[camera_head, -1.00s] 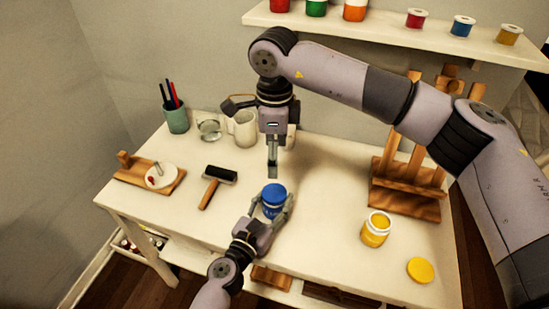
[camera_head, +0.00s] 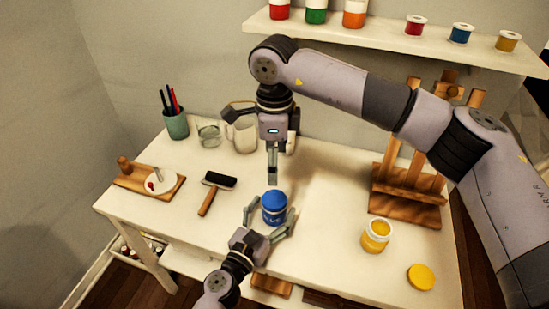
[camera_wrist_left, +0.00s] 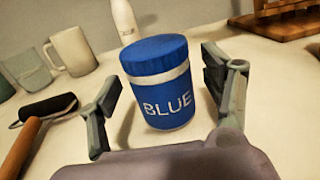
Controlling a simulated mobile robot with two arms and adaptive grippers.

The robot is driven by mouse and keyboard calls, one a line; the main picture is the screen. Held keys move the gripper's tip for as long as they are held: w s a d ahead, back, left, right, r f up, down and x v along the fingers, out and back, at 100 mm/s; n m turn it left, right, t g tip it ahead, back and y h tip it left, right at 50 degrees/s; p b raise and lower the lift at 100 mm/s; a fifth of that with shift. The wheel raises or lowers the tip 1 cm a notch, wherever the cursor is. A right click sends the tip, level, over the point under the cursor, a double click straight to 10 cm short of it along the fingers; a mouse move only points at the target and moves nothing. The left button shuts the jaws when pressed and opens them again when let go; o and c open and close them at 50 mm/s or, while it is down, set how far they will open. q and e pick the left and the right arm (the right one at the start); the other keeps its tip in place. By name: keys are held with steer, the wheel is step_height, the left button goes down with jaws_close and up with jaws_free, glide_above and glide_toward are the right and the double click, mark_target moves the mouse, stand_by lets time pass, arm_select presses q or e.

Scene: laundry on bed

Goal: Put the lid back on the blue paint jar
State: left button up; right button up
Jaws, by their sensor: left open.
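The blue paint jar (camera_head: 274,215) stands upright on the table, with the word BLUE on its side in the left wrist view (camera_wrist_left: 167,103). Its blue lid (camera_head: 274,197) sits on its top and looks level in the left wrist view (camera_wrist_left: 154,52). My left gripper (camera_head: 268,222) is open in front of the jar, with its fingers spread to either side and apart from it. My right gripper (camera_head: 273,181) points down just behind and above the jar. Its fingers show edge-on, so its opening is hidden.
An open yellow jar (camera_head: 376,236) and its yellow lid (camera_head: 421,277) are at the right. A roller (camera_head: 218,188) lies left of the blue jar. A mug (camera_head: 241,135), glass (camera_head: 209,134) and pen cup (camera_head: 176,124) stand behind; an easel (camera_head: 405,205) stands right.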

arm_select(q)
steer(key=v, duration=1)
steer(key=shift+s+a, duration=0.15)
steer(key=shift+s, duration=0.2)
